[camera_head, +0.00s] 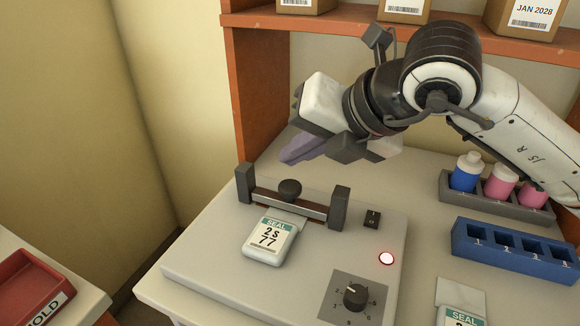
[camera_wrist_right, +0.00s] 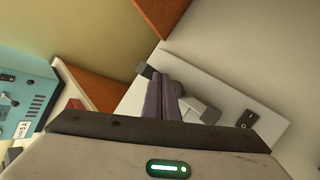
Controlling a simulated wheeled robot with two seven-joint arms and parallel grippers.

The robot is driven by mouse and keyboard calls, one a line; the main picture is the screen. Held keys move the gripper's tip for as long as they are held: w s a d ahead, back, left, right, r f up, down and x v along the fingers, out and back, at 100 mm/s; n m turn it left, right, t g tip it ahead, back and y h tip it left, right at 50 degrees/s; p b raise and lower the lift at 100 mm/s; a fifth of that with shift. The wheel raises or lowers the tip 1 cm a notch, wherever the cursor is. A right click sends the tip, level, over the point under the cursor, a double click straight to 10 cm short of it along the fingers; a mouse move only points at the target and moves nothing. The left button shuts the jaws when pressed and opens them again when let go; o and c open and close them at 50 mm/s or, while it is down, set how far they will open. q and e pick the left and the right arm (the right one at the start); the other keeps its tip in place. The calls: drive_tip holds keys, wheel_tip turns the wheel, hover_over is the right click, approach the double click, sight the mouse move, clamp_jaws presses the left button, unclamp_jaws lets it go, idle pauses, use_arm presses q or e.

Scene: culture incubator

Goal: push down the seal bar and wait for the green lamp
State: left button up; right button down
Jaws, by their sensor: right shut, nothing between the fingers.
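The sealer (camera_head: 215,250) is a pale flat box with two dark posts. Its seal bar (camera_head: 312,208) spans the posts and has a round black knob (camera_head: 290,189) on top. A white pouch labelled SEAL 2S 77 (camera_head: 268,241) lies with its top edge at the bar. In the wrist view the shut fingers (camera_wrist_right: 163,92) hide part of the bar. My left gripper is out of view.
A dial (camera_head: 354,296) and a small switch (camera_head: 372,217) sit on the sealer. To the right are a grey rack (camera_head: 452,200) with capped bottles, an empty blue rack (camera_head: 510,262) and another pouch (camera_head: 460,312). A red HOLD tray (camera_head: 28,285) stands left. Boxes line the shelf (camera_head: 340,20) above.

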sight(296, 190)
drive_tip(key=shift+r, duration=0.3)
wheel_tip(296, 190, up, 5)
drive_tip(key=shift+p, duration=1.15)
